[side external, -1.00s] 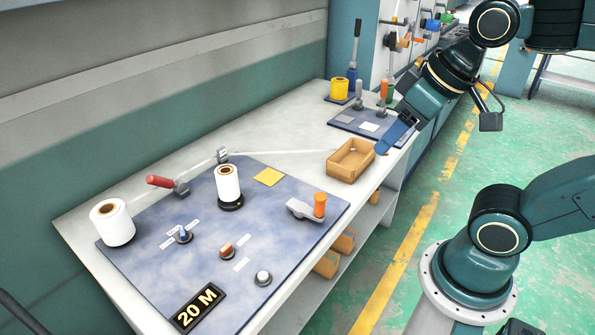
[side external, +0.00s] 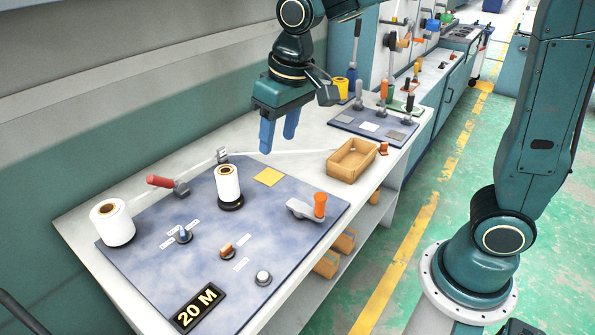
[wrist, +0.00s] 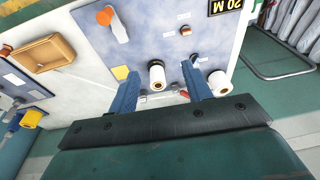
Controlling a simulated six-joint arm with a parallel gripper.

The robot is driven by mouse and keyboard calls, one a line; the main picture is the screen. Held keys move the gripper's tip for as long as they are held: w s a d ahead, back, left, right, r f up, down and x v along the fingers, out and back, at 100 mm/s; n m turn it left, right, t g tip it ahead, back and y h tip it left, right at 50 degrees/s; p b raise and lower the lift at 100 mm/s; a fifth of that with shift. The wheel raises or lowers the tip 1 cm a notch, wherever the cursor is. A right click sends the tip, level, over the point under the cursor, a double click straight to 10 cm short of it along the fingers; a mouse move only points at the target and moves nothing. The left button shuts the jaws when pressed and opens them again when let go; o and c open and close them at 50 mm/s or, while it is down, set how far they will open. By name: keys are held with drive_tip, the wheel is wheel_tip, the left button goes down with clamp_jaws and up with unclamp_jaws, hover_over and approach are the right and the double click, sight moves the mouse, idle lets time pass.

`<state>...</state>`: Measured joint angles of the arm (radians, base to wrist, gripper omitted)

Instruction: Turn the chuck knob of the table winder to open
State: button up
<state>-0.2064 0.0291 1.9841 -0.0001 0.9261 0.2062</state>
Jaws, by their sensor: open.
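The winder's blue-grey panel (side external: 290,235) lies on the white table. A blue knob (side external: 184,235) with white labels on both sides sits left of centre, and an orange knob (side external: 228,250) with labels stands nearer the front. The label text is too small to read, so I cannot tell which is the chuck knob. A white tape roll (side external: 228,185) stands upright on a black spindle behind them. My gripper (side external: 277,143) is open and empty, pointing down above the table, behind and to the right of the roll. In the wrist view, the roll (wrist: 157,78) shows between my fingers.
An orange-handled lever (side external: 319,206) stands at the panel's right, and a red-handled lever (side external: 161,181) at its back left. Another white roll (side external: 112,222) stands at the left edge. A cardboard box (side external: 352,160) is to the right. A white button (side external: 263,278) is in front.

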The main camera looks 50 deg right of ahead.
drive_tip(key=w+a+f+g, duration=0.1)
drive_tip(key=w+a+f, duration=0.4)
drive_tip(key=w+f, duration=0.1)
drive_tip(key=g, duration=0.1)
hover_over(224, 246)
wheel_tip(224, 246, down, 7)
drive_tip(key=shift+f, duration=0.15)
wheel_tip(224, 246, down, 14)
drive_tip(key=shift+r, duration=0.2)
idle(0.4)
drive_tip(key=c, duration=1)
